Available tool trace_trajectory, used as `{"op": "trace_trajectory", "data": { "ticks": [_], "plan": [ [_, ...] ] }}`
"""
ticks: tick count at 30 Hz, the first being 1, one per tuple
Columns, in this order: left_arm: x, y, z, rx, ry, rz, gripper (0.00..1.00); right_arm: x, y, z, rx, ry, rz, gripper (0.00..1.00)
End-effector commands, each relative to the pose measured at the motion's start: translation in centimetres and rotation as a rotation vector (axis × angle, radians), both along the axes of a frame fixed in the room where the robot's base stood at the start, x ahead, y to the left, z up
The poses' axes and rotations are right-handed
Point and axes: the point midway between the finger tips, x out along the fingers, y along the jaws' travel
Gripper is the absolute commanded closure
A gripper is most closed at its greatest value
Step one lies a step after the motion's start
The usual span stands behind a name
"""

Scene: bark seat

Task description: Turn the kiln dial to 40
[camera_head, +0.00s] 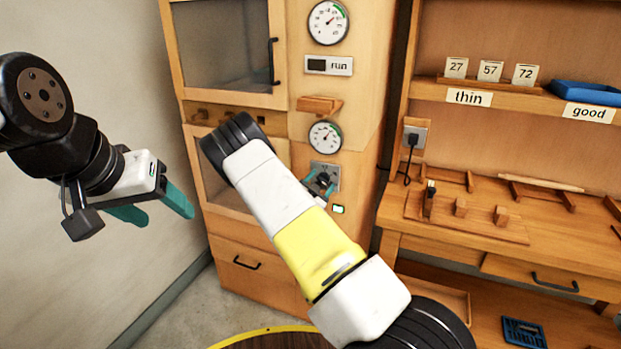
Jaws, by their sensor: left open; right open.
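The wooden kiln cabinet (365,120) stands at the centre-left in the head view. It carries an upper round gauge (328,22) and a lower round gauge (324,136), both with needles and a green arc. Below the lower gauge is a grey square plate (334,170). My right gripper (320,184) is open in front of this plate and covers much of it. Any knob there is hidden or too small to make out, and I cannot tell whether the gripper touches it. My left gripper (160,212) is open and empty, in the air at the left.
A small green-lit display (338,209) is below the plate. A workbench (470,215) with wooden fixtures and a shelf with number tags (490,71) stand at the right.

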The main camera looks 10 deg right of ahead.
Motion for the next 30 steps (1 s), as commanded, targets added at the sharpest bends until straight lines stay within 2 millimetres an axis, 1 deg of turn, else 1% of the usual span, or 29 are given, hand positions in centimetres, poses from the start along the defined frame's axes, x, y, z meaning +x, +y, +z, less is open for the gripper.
{"op": "trace_trajectory", "data": {
  "ticks": [3, 10, 11, 12, 14, 15, 17, 18, 19, 20, 30],
  "plan": [
    [0.00, 0.00, 0.00, 0.000, 0.000, 0.000, 0.39, 0.42, -0.31, 0.01, 0.000, 0.000, 0.000, 0.38],
    [0.00, 0.00, 0.00, 0.000, 0.000, 0.000, 0.39, 0.46, -0.33, 0.03, 0.000, 0.000, 0.000, 0.38],
    [0.00, 0.00, 0.00, 0.000, 0.000, 0.000, 0.39, 0.46, -0.33, 0.03, 0.000, 0.000, 0.000, 0.44],
    [0.00, 0.00, 0.00, 0.000, 0.000, 0.000, 0.39, 0.46, -0.33, 0.03, 0.000, 0.000, 0.000, 0.52],
    [0.00, 0.00, 0.00, 0.000, 0.000, 0.000, 0.39, 0.46, -0.33, 0.03, 0.000, 0.000, 0.000, 0.64],
    [0.00, 0.00, 0.00, 0.000, 0.000, 0.000, 0.39, 0.46, -0.33, 0.03, 0.000, 0.000, 0.000, 0.72],
    [0.00, 0.00, 0.00, 0.000, 0.000, 0.000, 0.39, 0.46, -0.33, 0.03, 0.000, 0.000, 0.000, 0.83],
    [0.00, 0.00, 0.00, 0.000, 0.000, 0.000, 0.39, 0.45, -0.32, 0.03, 0.000, 0.000, 0.000, 0.91],
    [0.00, 0.00, 0.00, 0.000, 0.000, 0.000, 0.39, 0.45, -0.32, 0.03, 0.000, 0.000, 0.000, 0.97],
    [0.00, 0.00, 0.00, 0.000, 0.000, 0.000, 0.39, 0.45, -0.32, 0.03, 0.000, 0.000, 0.000, 1.00],
    [0.00, 0.00, 0.00, 0.000, 0.000, 0.000, 0.39, 0.46, -0.29, 0.03, -0.048, 0.034, 0.000, 1.00]
  ]
}}
